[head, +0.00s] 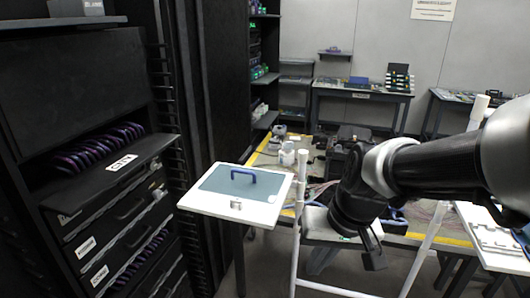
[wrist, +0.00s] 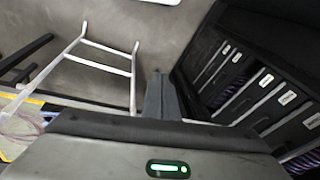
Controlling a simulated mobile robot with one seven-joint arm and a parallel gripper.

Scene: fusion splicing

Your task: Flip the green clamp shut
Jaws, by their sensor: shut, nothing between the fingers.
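I cannot make out a green clamp in either view. A dark boxy device (head: 345,142) stands on the yellow-edged workbench (head: 262,160), partly hidden behind my arm; I cannot tell whether it bears the clamp. My gripper (head: 375,262) hangs pointing down in front of the workbench. In the wrist view my gripper (wrist: 160,78) shows its dark fingers together, with nothing between them. It is over open floor, apart from the workbench and the rack.
A small pale stand (head: 205,208) with a blue handle (head: 258,176) is left of my gripper. A white ladder-like frame (head: 299,210) stands close by; it also shows in the wrist view (wrist: 107,66). A black rack (head: 110,200) fills the left.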

